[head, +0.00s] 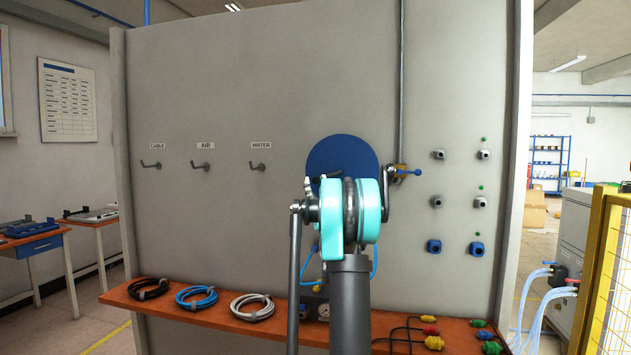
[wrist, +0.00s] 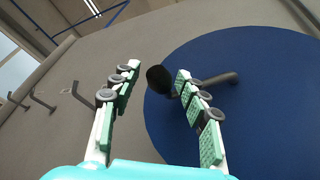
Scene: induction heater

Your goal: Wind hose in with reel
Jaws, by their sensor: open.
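The hose reel shows as a large blue disc (head: 342,148) on the grey wall panel, partly hidden by my arm; it fills the right of the wrist view (wrist: 265,100). A black knob (wrist: 159,79) and a grey crank bar (wrist: 218,79) stand in front of the disc. A blue hose (head: 375,265) hangs below the reel, mostly behind my arm. My gripper (wrist: 158,70) is open, with its green-padded fingers on either side of the knob in the picture. I cannot tell whether the knob is between the fingers or beyond them. The gripper is hidden in the head view.
Hooks (head: 205,166) for cable, air and water are on the panel at left. An orange shelf (head: 175,318) below holds coiled lines and plugs. A yellow fence (head: 597,265) stands at far right.

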